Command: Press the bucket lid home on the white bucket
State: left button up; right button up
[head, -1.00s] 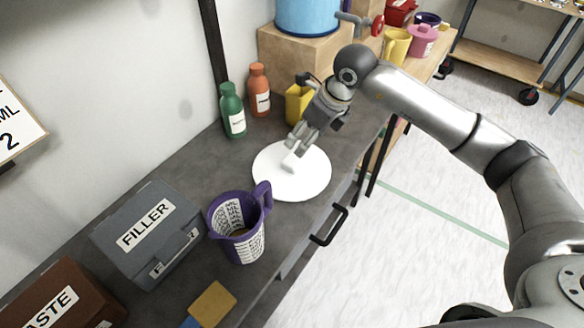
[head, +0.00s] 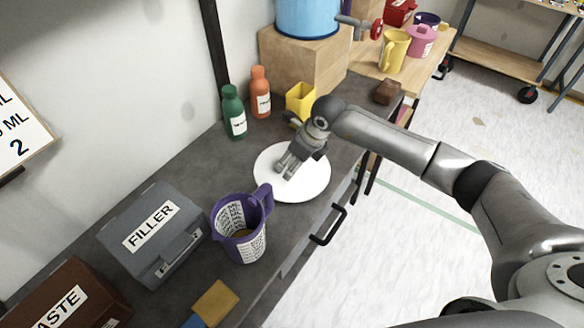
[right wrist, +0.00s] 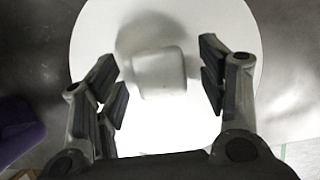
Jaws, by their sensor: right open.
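The bucket lid (head: 312,180) is a round white disc at the middle of the grey workbench in the head view. It also fills much of the right wrist view (right wrist: 235,35), with a square white knob (right wrist: 158,74) at its middle. No bucket wall shows under the lid, so I cannot tell how it sits on the white bucket. My right gripper (head: 287,167) is open over the lid's middle. In the right wrist view its fingers (right wrist: 160,84) stand apart on either side of the knob, with gaps to it. My left gripper is not in view.
A purple measuring jug (head: 238,230) stands close in front of the lid. The grey FILLER box (head: 152,235) is to the left. Green (head: 233,112) and orange (head: 260,92) bottles and a yellow container (head: 301,98) stand behind. A drawer handle (head: 330,226) juts from the bench front.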

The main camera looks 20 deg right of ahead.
jog(key=c, duration=1.1)
jog(key=shift+r, duration=0.15)
